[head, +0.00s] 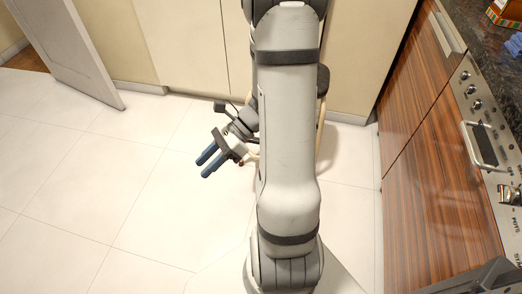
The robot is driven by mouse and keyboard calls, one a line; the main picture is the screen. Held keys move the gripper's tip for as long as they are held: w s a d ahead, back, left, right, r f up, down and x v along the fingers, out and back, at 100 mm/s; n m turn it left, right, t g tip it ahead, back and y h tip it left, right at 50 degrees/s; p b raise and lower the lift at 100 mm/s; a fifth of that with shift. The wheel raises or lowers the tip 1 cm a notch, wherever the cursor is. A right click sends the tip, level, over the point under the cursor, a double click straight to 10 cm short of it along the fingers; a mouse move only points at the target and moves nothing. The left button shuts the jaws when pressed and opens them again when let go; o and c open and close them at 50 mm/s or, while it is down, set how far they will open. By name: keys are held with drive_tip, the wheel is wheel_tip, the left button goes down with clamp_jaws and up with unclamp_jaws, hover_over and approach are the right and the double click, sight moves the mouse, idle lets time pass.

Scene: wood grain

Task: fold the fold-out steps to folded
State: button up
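The fold-out steps stand behind my arm against the pale cabinet front. Only a dark top part (323,80) and pale, thin legs (320,135) show at the arm's right side, with a bit of pale frame at its left. The rest is hidden by my arm, so I cannot tell how far the steps are folded out. My gripper (203,168) is left of the arm, above the white floor. Its two blue fingers point down and left with a gap between them, and nothing is held. It is apart from the visible parts of the steps.
Pale cabinets (195,45) line the back, and an open door panel (72,45) stands at the left. A wood-grain counter unit (435,170) with knobs and an oven handle closes off the right. The tiled floor (110,190) at the left is clear.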

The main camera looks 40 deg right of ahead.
drive_tip(key=w+d+f+m+t+h+b, duration=0.25)
drive_tip(key=d+f+m+t, duration=0.6)
drive_tip(key=m, duration=0.45)
drive_tip(key=w+d+f+m+t+h+b, duration=0.1)
drive_tip(key=w+d+f+m+t+h, duration=0.2)
drive_tip(key=d+f+m+t, duration=0.6)
drive_tip(key=s+d+f+m+g+h+b, duration=0.2)
drive_tip(key=s+d+f+m+h, duration=0.3)
drive_tip(key=d+f+m+h, duration=0.5)
drive_tip(key=w+m, duration=0.1)
drive_tip(key=w, duration=0.1)
drive_tip(key=w+a+f+m+y+b, duration=0.1)
drive_tip(key=w, duration=0.2)
drive_tip(key=w+f+m+y, duration=0.1)
drive_tip(key=w, duration=0.1)
drive_tip(key=shift+w+a+t, duration=0.15)
drive_tip(key=shift+t, duration=0.1)
drive_tip(key=shift+c, duration=0.3)
clamp_jaws()
drive_tip(key=shift+a, duration=0.1)
